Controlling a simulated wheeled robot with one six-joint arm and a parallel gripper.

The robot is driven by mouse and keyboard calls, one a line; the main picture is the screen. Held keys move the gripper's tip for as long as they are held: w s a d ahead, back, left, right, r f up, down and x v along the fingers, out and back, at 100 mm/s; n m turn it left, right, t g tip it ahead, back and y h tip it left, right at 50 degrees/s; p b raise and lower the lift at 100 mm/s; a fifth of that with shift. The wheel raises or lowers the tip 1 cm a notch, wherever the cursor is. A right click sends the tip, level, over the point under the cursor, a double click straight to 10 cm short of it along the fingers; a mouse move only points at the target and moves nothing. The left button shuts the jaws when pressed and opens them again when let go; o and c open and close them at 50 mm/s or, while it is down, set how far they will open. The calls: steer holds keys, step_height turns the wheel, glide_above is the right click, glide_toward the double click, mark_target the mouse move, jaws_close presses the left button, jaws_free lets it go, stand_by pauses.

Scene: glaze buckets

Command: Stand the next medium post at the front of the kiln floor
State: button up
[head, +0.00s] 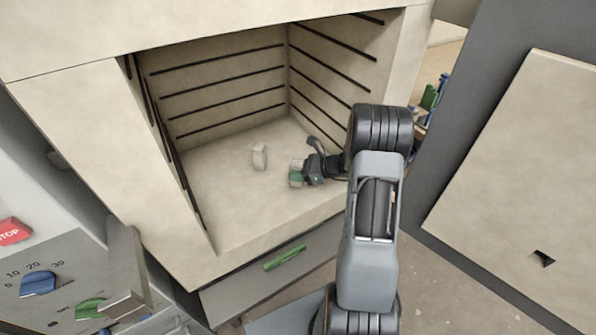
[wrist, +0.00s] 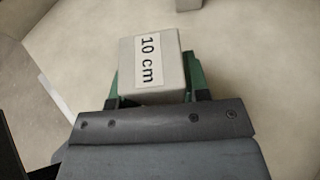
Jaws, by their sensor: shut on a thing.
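My gripper (head: 297,177) is inside the kiln, low over the front right part of the kiln floor (head: 225,205). Its green-tipped fingers are shut on a pale post (wrist: 155,65), which carries a "10 cm" label in the wrist view. I cannot tell whether the post's foot touches the floor. Another pale post (head: 260,156) stands upright on the kiln floor, further back and to the left of my gripper. A pale block at the top edge of the wrist view (wrist: 188,4) is cut off, and may be that post.
The kiln walls have dark grooves (head: 220,91). The open door (head: 510,190) is at the right. A drawer with a green handle (head: 285,257) is below the kiln mouth. A control panel with a red stop button (head: 12,231) is at the lower left. The floor left of my gripper is clear.

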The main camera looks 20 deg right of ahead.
steer(key=o, duration=1.1)
steer(key=shift+f, duration=0.1)
steer(key=shift+r, duration=0.3)
steer(key=v, duration=1.1)
steer(key=shift+s+a+r+n+g+h, duration=0.85)
steer(key=shift+s+a+r+n+h, duration=0.8)
steer(key=shift+s+a+n, duration=1.9)
steer(key=shift+s+a+r+n+g+h, duration=0.9)
steer(key=shift+s+a+r+n+h, duration=1.25)
steer(key=shift+n, duration=2.85)
steer(key=shift+s+a+r+n+g+h, duration=0.8)
steer(key=shift+s+a+n+h, duration=1.05)
steer(key=shift+a+n, duration=2.1)
